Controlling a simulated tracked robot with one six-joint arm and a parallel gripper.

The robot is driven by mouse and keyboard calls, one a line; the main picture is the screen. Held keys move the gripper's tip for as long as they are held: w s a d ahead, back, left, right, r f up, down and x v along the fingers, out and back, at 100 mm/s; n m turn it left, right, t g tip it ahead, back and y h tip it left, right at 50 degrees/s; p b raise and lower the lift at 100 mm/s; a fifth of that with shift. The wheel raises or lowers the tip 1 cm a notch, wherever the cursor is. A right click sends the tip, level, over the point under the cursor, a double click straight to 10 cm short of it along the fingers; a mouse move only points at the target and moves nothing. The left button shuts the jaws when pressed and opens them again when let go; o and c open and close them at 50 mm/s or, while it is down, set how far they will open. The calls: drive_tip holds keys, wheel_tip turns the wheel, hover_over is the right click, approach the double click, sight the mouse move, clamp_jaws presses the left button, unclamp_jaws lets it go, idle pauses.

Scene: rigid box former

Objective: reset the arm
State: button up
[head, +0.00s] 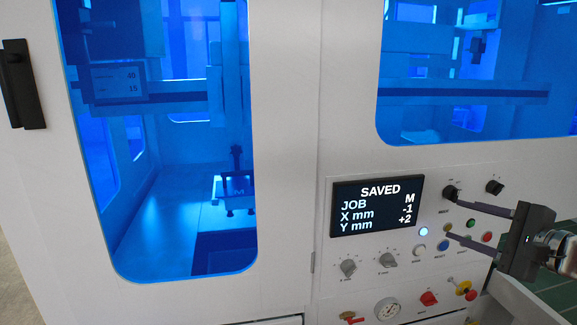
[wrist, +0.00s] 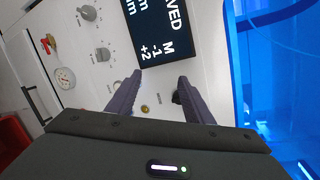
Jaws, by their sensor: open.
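My gripper (head: 449,211) is at the right of the head view, in front of the machine's control panel. Its two dark fingers are spread apart with nothing held between them. In the wrist view my gripper (wrist: 159,76) also shows open, its fingers pointing at the panel. The upper finger's tip is by a black knob (head: 450,192) in the head view; I cannot tell if they touch. A small brass-coloured button (wrist: 145,109) shows between the fingers in the wrist view. The panel screen (head: 378,205) reads SAVED, JOB M, X mm -1, Y mm +2.
Blue windows (head: 175,215) show the machine's inside. A black door handle (head: 20,85) is at far left.

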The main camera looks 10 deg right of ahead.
drive_tip(key=s+a+f+n+g+y, duration=0.1)
drive_tip(key=a+f+n+g, duration=0.25)
drive_tip(key=a, duration=0.65)
drive_tip(key=a+f+n+g, duration=0.2)
drive_tip(key=a+n+g, duration=0.15)
drive_tip(key=a, duration=0.65)
drive_tip(key=s+a+f+n+g+h, duration=0.1)
drive_tip(key=s+a+f+n+h, duration=0.1)
drive_tip(key=s+a+f+n, duration=0.3)
drive_tip(key=s+a+f+n+g+h, duration=0.1)
drive_tip(key=s+a+f+n+h, duration=0.1)
drive_tip(key=s+a+f+n, duration=0.3)
drive_tip(key=s+n, duration=0.3)
drive_tip(key=shift+s+n, duration=0.3)
